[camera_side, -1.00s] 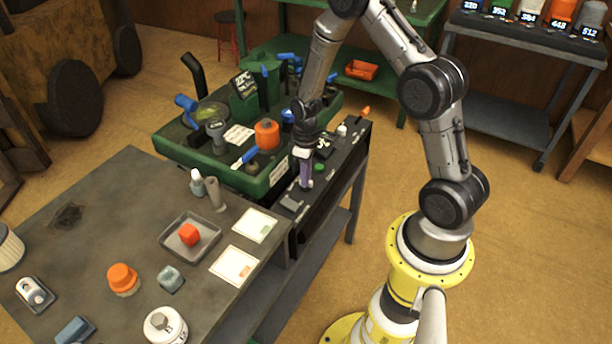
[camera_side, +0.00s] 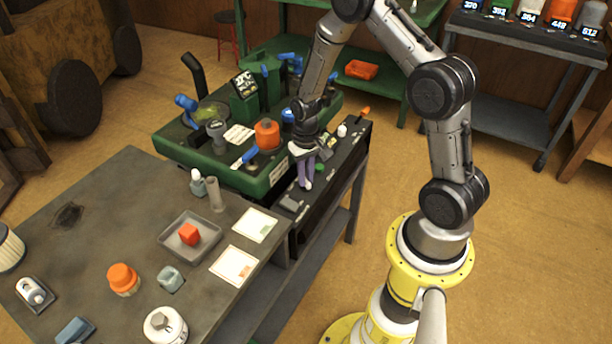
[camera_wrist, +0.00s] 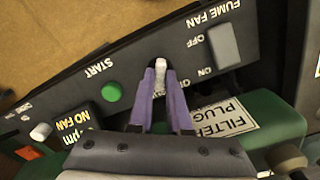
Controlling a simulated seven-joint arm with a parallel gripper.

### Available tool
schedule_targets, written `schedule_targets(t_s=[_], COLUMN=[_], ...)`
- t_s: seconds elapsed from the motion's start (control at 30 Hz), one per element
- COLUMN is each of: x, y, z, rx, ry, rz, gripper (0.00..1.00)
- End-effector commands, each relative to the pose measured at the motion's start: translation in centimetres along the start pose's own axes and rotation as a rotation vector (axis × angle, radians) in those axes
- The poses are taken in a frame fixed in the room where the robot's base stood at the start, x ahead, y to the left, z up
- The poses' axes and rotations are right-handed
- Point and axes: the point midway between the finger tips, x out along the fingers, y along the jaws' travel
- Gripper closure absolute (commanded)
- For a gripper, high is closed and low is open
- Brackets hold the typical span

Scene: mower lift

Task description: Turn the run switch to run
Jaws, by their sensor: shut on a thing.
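The run switch appears to be the small white lever (camera_wrist: 160,78) on the dark control panel (camera_wrist: 95,85); its own label is not readable. My gripper (camera_wrist: 160,74) has its two purple fingers on either side of this lever, shut on it. In the side view my gripper (camera_side: 305,184) reaches down to the panel (camera_side: 335,165) beside the green bench. The fingers and wrist hide most of the switch there, and which position it points to cannot be told.
A green button (camera_wrist: 112,92) under START sits beside the switch. A grey fume fan rocker (camera_wrist: 223,46) is on its other side, and a white knob (camera_wrist: 41,131) stands farther along. The green bench (camera_side: 270,182) with an orange-capped part (camera_side: 267,134) adjoins the panel.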

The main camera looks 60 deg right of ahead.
Motion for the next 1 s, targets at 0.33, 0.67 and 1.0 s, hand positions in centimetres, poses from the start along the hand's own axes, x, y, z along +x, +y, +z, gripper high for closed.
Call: schedule_targets(t_s=[0.33, 0.67, 1.0], x=[-0.14, -0.10, -0.23], y=[-0.01, -0.01, -0.01], z=[-0.12, -0.09, -0.06], rx=[0.020, 0.019, 0.018], ry=[0.003, 0.002, 0.002], rz=[-0.001, -0.001, 0.000], gripper=[1.00, 0.55, 0.54])
